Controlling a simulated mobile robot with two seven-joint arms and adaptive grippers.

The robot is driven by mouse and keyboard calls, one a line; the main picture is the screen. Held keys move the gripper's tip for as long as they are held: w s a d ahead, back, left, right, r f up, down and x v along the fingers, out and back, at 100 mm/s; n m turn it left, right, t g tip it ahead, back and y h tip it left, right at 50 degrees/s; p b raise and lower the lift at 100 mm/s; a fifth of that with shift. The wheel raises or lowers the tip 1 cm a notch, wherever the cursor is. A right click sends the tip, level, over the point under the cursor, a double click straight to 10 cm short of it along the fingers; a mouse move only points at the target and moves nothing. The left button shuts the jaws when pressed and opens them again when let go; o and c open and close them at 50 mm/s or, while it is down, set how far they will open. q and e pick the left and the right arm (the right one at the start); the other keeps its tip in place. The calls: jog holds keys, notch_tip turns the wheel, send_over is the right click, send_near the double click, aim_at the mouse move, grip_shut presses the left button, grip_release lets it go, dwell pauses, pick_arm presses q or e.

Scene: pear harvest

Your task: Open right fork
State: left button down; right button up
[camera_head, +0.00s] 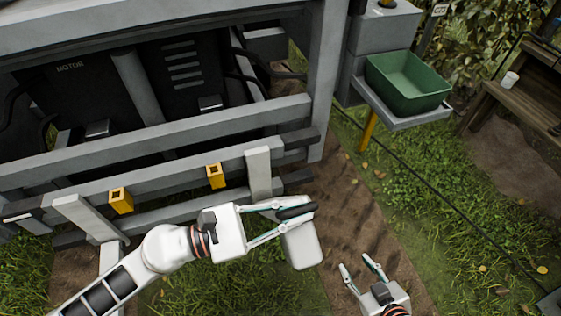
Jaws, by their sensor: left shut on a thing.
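The right fork appears as a pale grey upright piece (258,172) against the low rail of the machine. A pale grey rounded block (304,247) is below and right of it; whether they join is hidden by my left gripper. My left gripper (298,212) reaches in from the left and is shut on a black handle (291,213) above the block. A similar pale upright, likely the left fork (88,217), stands at the rail's left end. My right gripper (357,262) is open and empty at the bottom, over the dirt strip, apart from the block.
The grey machine frame (180,142) fills the upper left, with two yellow brackets (121,201) on its rail. A green bin (410,82) sits on a grey shelf (400,119) at upper right. A wooden bench (522,100) stands far right.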

pick_arm(q)
jog(key=m+b, duration=0.1)
jog(key=b, duration=0.1)
send_over(303, 259)
jog(key=w, duration=0.1)
jog(key=f, duration=0.3)
jog(key=shift+w+a+f, duration=0.2)
jog(key=shift+a+f, duration=0.05)
jog(key=shift+f, duration=0.05)
jog(key=shift+s+d+f, duration=0.25)
jog(key=shift+s+f, duration=0.2)
jog(key=shift+s, duration=0.25)
